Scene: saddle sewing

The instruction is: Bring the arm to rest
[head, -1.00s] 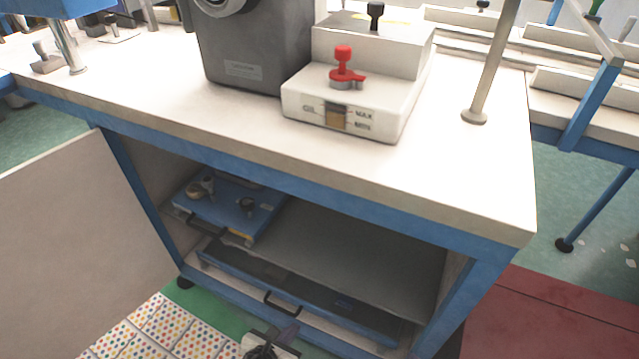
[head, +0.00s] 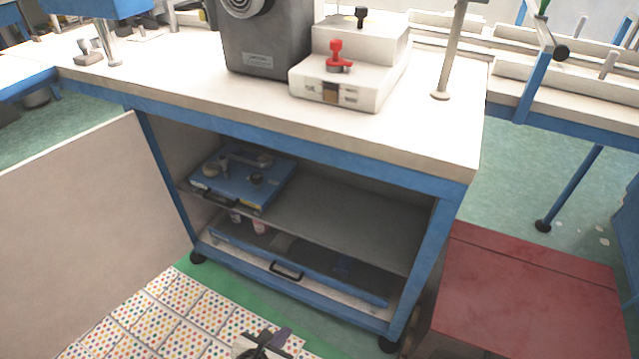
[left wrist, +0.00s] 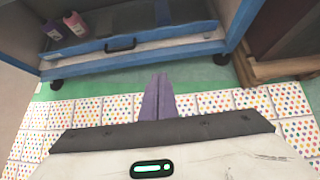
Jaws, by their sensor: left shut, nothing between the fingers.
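My left gripper (head: 272,340) shows at the bottom of the head view, low over the dotted floor tiles and in front of the open cabinet. In the left wrist view its two purple fingers (left wrist: 157,97) lie together, with nothing between them. They point toward the cabinet's lower front edge and appear apart from it. My right gripper is not in view.
The open cabinet (head: 455,205) under the worktable holds a blue case (head: 235,185) on its shelf and a blue drawer (head: 330,276) below. Its door (head: 90,215) stands open at the left. A red box (head: 530,300) stands at the right. Dotted tiles (head: 150,325) are clear.

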